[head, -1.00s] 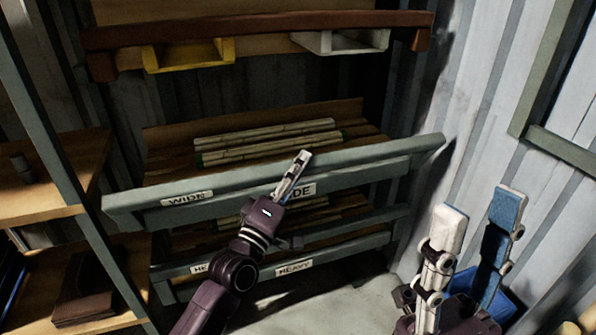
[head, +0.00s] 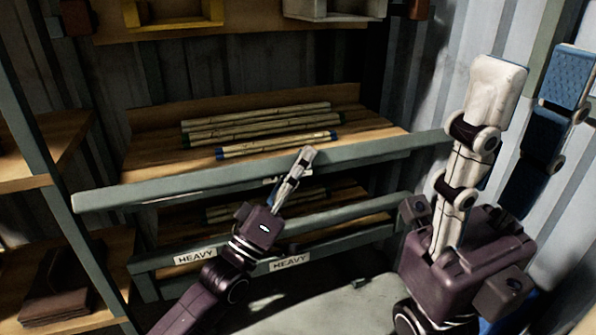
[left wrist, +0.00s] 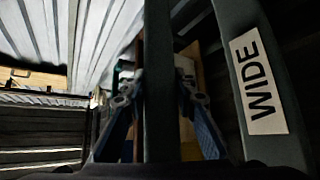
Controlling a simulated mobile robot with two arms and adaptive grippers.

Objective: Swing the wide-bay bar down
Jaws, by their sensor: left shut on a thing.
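The wide-bay bar (head: 170,187) is a long grey-green bar across the front of the upper cane shelf, now low enough that the canes (head: 255,122) show above it. Its WIDE labels are mostly turned out of sight in the head view. My left gripper (head: 303,160) is at the bar, right of its middle. In the left wrist view a grey rail (left wrist: 160,90) stands between both fingers, and a WIDE label (left wrist: 258,80) shows on the rail to its right. My right gripper (head: 520,110) is raised at the right, fingers apart and empty.
The lower bay's bar (head: 340,222) carries HEAVY labels (head: 290,262) just below. A yellow bin (head: 175,15) hangs at the top. A wooden side shelf (head: 60,290) stands left. The corrugated wall is close on the right.

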